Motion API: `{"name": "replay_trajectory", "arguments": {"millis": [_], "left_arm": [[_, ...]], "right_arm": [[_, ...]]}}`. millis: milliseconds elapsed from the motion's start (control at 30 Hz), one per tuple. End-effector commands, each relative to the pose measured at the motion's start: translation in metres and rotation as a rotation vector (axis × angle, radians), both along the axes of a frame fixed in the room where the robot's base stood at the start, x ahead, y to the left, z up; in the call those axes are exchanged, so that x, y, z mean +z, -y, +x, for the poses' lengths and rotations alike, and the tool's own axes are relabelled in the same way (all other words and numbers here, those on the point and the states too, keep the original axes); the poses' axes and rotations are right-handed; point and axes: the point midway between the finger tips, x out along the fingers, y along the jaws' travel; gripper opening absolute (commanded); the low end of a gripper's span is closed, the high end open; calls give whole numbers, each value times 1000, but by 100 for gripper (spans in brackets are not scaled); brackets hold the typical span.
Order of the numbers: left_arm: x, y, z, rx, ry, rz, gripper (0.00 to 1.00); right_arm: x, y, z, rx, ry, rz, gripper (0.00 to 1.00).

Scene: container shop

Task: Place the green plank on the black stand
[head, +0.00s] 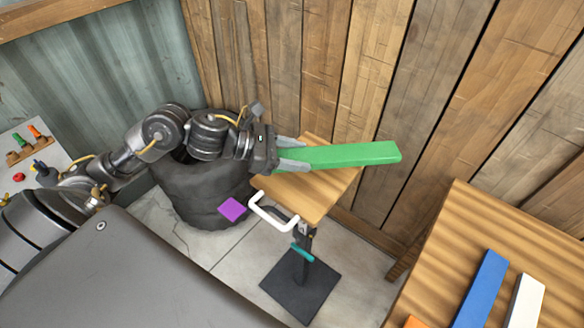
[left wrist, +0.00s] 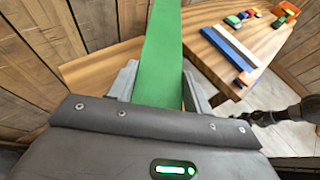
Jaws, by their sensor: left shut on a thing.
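The green plank (head: 352,155) is long and flat, and my left gripper (head: 292,155) is shut on its left end. In the head view the plank lies across the top of the stand, its free end reaching past the stand's right edge; I cannot tell whether it touches the top. The stand (head: 313,203) has a wooden top, a white handle, a dark post and a black square base (head: 300,288). In the left wrist view the plank (left wrist: 163,50) runs away from between the fingers (left wrist: 156,88), with the wooden top (left wrist: 95,70) to its left. My right gripper is not in view.
A wooden table (head: 440,270) at the right holds a blue plank (head: 482,289), a white plank (head: 525,300) and an orange piece. A dark round container (head: 200,190) stands behind my left arm. A purple square (head: 233,209) shows near the stand. Wooden walls close off the back.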

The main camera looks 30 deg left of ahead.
Motion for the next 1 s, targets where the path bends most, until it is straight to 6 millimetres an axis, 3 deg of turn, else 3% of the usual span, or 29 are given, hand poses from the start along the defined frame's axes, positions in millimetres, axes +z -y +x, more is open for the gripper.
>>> {"name": "replay_trajectory", "arguments": {"millis": [200, 467, 700, 1000], "left_arm": [[-23, -16, 13, 1, 0, -3, 22], [-31, -20, 17, 1, 1, -2, 22], [-60, -22, 18, 2, -1, -5, 22], [-65, -22, 18, 0, 4, 0, 22]], "right_arm": [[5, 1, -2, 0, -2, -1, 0], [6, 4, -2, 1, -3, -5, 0], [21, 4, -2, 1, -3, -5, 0], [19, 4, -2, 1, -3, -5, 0]]}}
